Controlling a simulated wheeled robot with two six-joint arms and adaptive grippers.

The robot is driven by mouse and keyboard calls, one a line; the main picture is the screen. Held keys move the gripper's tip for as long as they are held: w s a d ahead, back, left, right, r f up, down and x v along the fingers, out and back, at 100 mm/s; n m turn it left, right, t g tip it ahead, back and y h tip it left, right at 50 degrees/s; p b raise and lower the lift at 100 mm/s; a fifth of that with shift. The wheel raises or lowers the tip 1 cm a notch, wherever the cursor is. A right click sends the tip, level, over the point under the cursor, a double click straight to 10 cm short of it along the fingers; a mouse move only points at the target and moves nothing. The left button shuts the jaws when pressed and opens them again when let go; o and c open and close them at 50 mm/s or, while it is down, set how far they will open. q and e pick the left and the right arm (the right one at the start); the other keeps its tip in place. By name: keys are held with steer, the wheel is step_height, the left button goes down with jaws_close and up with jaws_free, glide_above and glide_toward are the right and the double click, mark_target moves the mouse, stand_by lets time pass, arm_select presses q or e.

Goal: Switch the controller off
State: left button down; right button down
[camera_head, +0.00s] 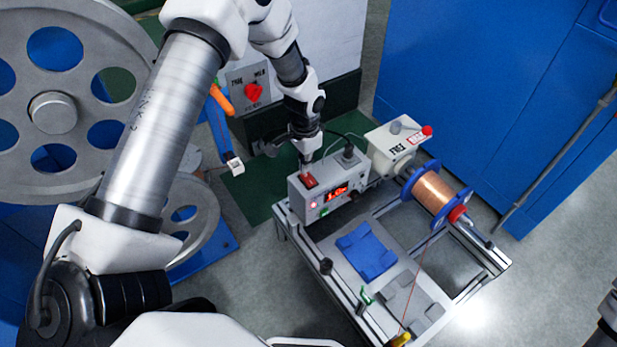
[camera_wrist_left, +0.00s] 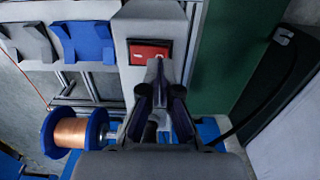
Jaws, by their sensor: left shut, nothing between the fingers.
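The controller (camera_head: 328,193) is a light grey box on the metal frame, with a lit red digit display (camera_head: 336,191) on its front. A red rocker switch (camera_head: 309,182) sits on its top; it also shows in the left wrist view (camera_wrist_left: 150,53). My left gripper (camera_head: 305,160) is shut and empty, pointing down just above the switch. In the left wrist view its fingertips (camera_wrist_left: 159,68) overlap the lower edge of the switch; I cannot tell whether they touch it. At the right edge of the head view only a bit of my right arm shows.
A copper wire spool (camera_head: 434,194) with blue flanges stands right of the controller, beside a white motor box (camera_head: 392,146). A blue block (camera_head: 366,251) lies on the frame in front. Large grey pulley wheels (camera_head: 52,113) stand at left. A red knob (camera_head: 253,92) is on a panel behind.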

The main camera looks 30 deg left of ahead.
mark_target(305, 175)
arm_select(q)
steer(key=shift+f+b, duration=0.45)
steer(key=shift+f, duration=0.75)
stand_by(0.6)
steer(key=shift+r, duration=0.1)
step_height(305, 175, up, 7)
steer(key=p, duration=0.7)
